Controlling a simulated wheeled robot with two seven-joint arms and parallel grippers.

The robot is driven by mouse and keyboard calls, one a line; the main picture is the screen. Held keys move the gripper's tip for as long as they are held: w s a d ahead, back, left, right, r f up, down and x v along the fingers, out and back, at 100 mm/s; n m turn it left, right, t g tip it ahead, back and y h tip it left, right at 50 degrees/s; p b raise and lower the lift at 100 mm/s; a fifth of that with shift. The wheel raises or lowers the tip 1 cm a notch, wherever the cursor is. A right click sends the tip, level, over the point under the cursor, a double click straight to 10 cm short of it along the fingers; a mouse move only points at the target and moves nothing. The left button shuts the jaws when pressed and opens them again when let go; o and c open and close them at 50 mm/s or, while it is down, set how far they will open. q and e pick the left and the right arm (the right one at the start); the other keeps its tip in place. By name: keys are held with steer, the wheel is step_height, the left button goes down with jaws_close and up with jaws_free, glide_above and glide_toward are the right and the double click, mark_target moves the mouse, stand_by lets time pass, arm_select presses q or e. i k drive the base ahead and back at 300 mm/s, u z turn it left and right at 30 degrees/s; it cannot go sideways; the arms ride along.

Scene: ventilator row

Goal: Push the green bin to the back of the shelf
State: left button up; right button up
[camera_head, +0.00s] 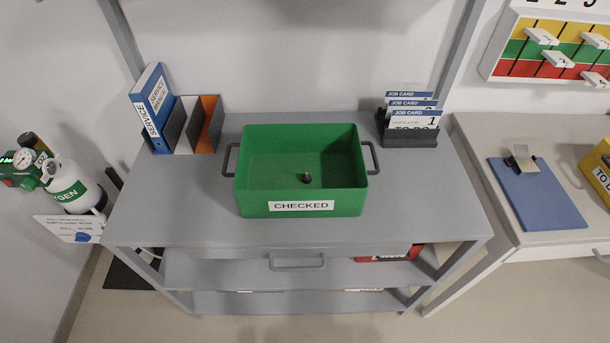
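The green bin (253,196) sits upright on the top board of the grey shelf (200,218). It carries a white label reading CHECKED on its front and a dark handle on each side. A small dark object (307,178) lies on its floor. A strip of bare board shows in front of the bin, and a narrower strip shows between the bin and the wall. Neither of my grippers is in the picture.
A blue service manual (153,103) and file holders (191,128) stand at the back left. A job card holder (409,136) stands at the back right. A side table with a blue clipboard (540,194) is on the right; a gas cylinder (75,188) is on the left.

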mark_target(273, 160)
steer(key=z, duration=1)
steer(key=k, duration=1.1)
steer(key=u, duration=1.5)
steer(key=i, duration=0.45)
steer(key=z, duration=0.05)
